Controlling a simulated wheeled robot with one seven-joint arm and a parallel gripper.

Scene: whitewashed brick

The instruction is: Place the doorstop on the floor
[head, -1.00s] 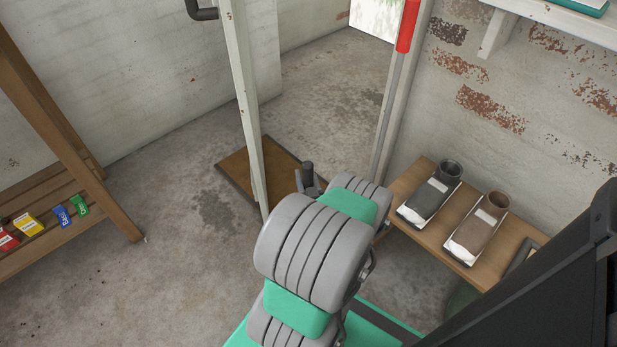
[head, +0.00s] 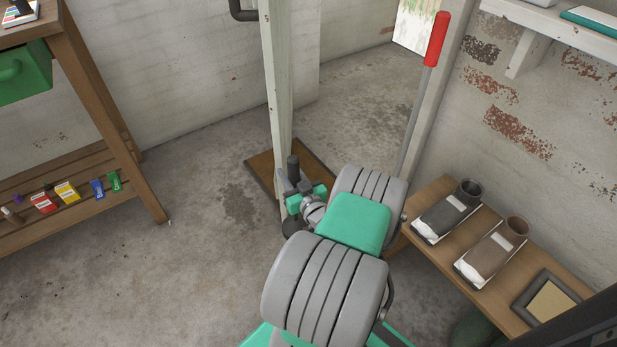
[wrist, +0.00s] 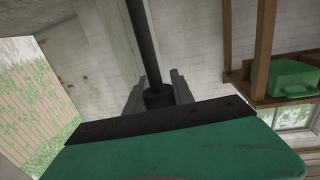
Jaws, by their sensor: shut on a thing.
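My gripper (head: 294,188) is shut on the doorstop (head: 293,163), a dark upright post with a rounded top in the head view. A dark round part shows below the gripper, close to the door's edge. In the wrist view the doorstop's dark rod (wrist: 145,45) runs between the two grey fingers. The concrete floor (head: 200,255) lies beneath. My arm hides part of the area under the gripper, and I cannot tell whether the doorstop touches the floor.
A pale door (head: 277,90) with a dark handle (head: 243,12) stands just behind the gripper. A brown mat (head: 312,158) lies by it. A wooden shelf (head: 120,130) stands at left. Floor between is clear.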

